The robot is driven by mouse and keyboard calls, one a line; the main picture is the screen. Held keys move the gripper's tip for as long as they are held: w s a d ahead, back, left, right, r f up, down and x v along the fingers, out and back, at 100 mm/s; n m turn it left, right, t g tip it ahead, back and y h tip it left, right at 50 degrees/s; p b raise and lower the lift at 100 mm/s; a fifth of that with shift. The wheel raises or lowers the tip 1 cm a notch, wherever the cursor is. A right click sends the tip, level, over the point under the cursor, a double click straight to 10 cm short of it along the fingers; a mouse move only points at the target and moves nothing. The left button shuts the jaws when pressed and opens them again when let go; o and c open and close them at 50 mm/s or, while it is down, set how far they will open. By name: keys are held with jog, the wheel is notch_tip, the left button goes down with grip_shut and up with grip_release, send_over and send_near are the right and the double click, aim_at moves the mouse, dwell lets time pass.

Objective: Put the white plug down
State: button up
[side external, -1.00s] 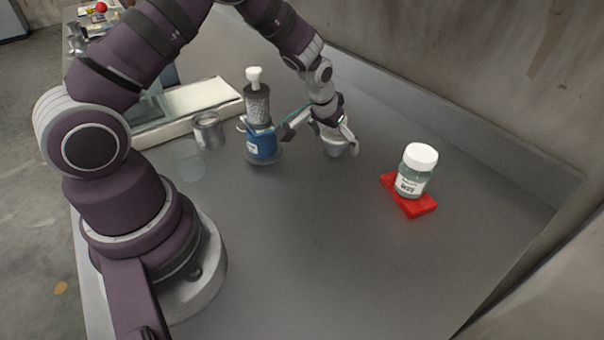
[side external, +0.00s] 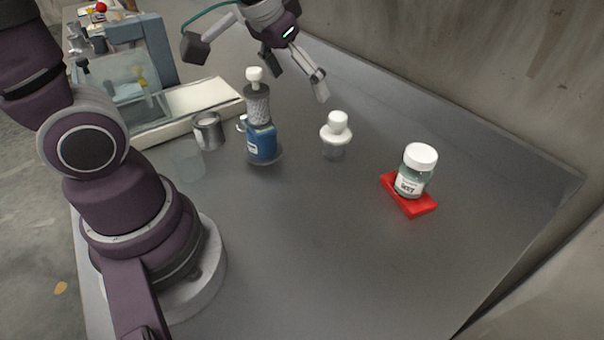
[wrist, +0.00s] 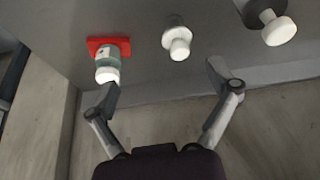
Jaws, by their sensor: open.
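The white plug (side external: 335,131) stands upright on the grey bench, clear of my gripper. It has a round knob on top, a wide collar and a clear or greyish lower part. In the wrist view the plug (wrist: 177,42) shows top centre, beyond and between the fingertips. My gripper (side external: 258,72) is open and empty, raised above the bench behind the plug. Its two fingers (wrist: 165,82) are spread wide in the wrist view.
A white-lidded jar (side external: 414,172) sits on a red block (side external: 421,208) to the right. A blue container (side external: 262,143) with a grey, white-knobbed top stands left of the plug, beside a metal can (side external: 208,130). A faint glass (side external: 187,161) stands nearby. The front bench is clear.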

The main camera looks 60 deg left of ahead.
jog(key=s+d+r+m, duration=0.1)
jog(key=s+d, duration=0.1)
jog(key=s, duration=0.6)
jog(key=shift+r+m+t+h, duration=0.2)
jog(key=shift+m+t+h, duration=0.1)
